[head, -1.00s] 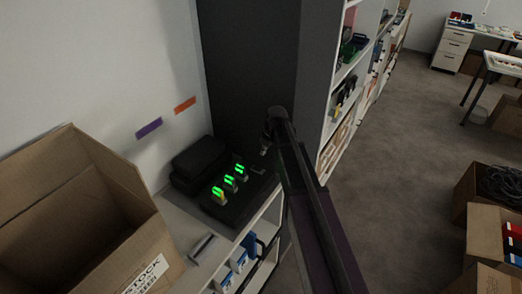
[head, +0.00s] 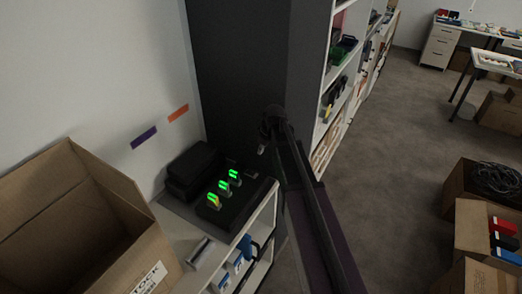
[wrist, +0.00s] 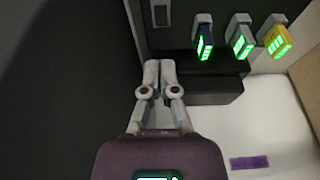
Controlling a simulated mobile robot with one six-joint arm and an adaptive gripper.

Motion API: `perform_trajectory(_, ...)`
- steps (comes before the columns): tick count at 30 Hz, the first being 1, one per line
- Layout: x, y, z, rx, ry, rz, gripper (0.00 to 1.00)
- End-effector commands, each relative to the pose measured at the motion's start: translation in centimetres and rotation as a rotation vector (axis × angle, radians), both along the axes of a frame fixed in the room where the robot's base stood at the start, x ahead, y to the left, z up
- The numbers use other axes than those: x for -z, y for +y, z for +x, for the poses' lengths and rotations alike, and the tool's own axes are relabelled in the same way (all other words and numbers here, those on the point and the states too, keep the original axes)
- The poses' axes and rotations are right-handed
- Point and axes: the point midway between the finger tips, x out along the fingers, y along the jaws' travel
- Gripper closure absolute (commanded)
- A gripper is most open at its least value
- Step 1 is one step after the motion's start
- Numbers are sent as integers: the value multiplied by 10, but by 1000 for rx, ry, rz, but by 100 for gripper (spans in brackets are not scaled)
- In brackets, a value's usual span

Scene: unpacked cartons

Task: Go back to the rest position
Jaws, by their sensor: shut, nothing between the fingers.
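My gripper (wrist: 160,66) is shut and empty in the wrist view, its two pale grey fingers together. It is close to a black dock that holds several small devices with green-lit faces, and the fingers are apart from those devices. In the head view my arm reaches away from the lower right, and my gripper (head: 262,149) is a small shape near the dark cabinet, above the far right end of the dock (head: 232,212). The fingertips are too small there to make out.
An open carton (head: 150,250) stands left on the white shelf unit (head: 262,222) beside the dock. A tall dark cabinet (head: 235,70) and bookshelves (head: 330,100) rise behind. Open cartons (head: 475,225) stand on the floor at right. Grey carpet (head: 400,200) between is clear.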

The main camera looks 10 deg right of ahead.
Motion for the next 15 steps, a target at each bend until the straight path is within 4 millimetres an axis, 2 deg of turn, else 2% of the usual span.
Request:
perform_trajectory(8, 0, 0, 0, 1, 0, 0, 100)
perform_trajectory(11, 4, 1, -8, 19, 10, -2, 100)
perform_trajectory(15, 13, 4, -33, 89, 44, -6, 100)
